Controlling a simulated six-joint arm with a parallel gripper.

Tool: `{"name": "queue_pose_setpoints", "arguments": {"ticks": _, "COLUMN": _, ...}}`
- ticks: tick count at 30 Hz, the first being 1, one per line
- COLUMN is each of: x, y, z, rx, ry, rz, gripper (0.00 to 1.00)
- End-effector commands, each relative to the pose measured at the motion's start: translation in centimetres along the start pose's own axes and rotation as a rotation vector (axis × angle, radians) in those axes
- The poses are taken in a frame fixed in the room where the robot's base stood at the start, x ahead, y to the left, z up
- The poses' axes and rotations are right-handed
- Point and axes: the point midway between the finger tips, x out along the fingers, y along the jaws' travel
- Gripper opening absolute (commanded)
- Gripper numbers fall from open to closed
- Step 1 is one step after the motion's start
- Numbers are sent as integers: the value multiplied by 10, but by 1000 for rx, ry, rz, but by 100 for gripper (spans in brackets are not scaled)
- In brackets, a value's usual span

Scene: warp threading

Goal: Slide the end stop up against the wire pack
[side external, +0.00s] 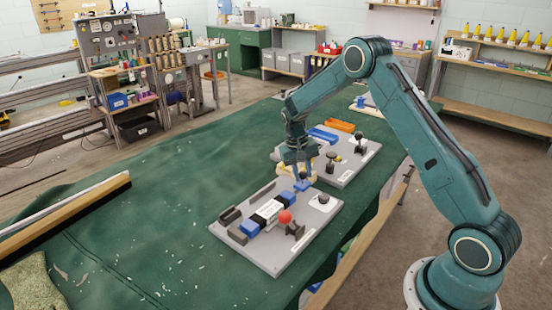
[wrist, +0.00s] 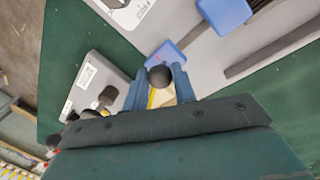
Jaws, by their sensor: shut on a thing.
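My gripper (wrist: 160,85) is in the wrist view with its two blue fingers on either side of a round black knob (wrist: 160,76). The knob stands by a small blue block (wrist: 166,55), which I take to be the end stop. It also shows as a blue piece (side external: 302,185) below my gripper (side external: 299,170) in the side view, at the back edge of the front grey board. The wire pack (side external: 268,211), dark with a white label, lies on that board between blue blocks. A gap separates it from the held piece. The knob's underside is hidden.
The front grey board (side external: 262,262) carries a red ball handle (side external: 285,217) close to the wire pack and a dark rail (side external: 231,215). A second grey board (side external: 345,178) with black knobs stands behind. The green table (side external: 150,210) is mostly clear to the left.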

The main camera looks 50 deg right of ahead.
Motion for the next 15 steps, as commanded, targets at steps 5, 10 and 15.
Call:
{"name": "queue_pose_setpoints", "arguments": {"ticks": 5, "x": -4, "y": -18, "z": 12, "rx": -5, "ry": -1, "rz": -1, "gripper": 0}}
{"name": "queue_pose_setpoints", "arguments": {"ticks": 10, "x": -5, "y": -25, "z": 17, "rx": -3, "ry": -1, "rz": -1, "gripper": 0}}
{"name": "queue_pose_setpoints", "arguments": {"ticks": 15, "x": -5, "y": -24, "z": 16, "rx": -1, "ry": 1, "rz": -1, "gripper": 0}}
